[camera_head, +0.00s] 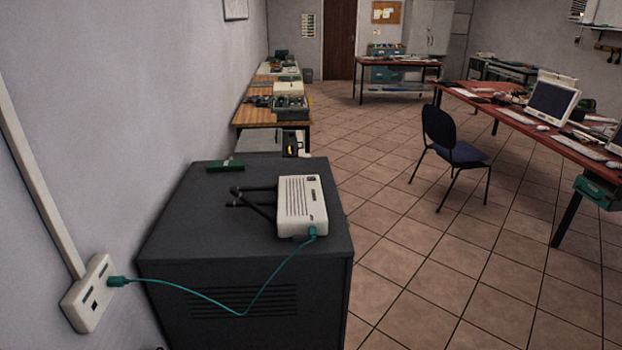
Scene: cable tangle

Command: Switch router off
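The router (302,204) is a white box with dark vent slots on its top. It lies on a dark grey cabinet (185,225), near the right edge. Black antennas (258,203) stick out from its left side. A teal cable (238,312) runs from the router's near end, hangs down over the cabinet's front and rises to a teal plug (118,281) at the white wall socket (92,293) on the left. The plug sits at the socket's right side. A power switch or lights on the router are too small to tell. My gripper is not in view.
A small green object (225,165) lies at the cabinet's back left. Wooden benches (258,117) with clutter line the left wall beyond. A blue chair (452,152) and a red table (520,125) with computers stand at right. The tiled floor (390,240) between is clear.

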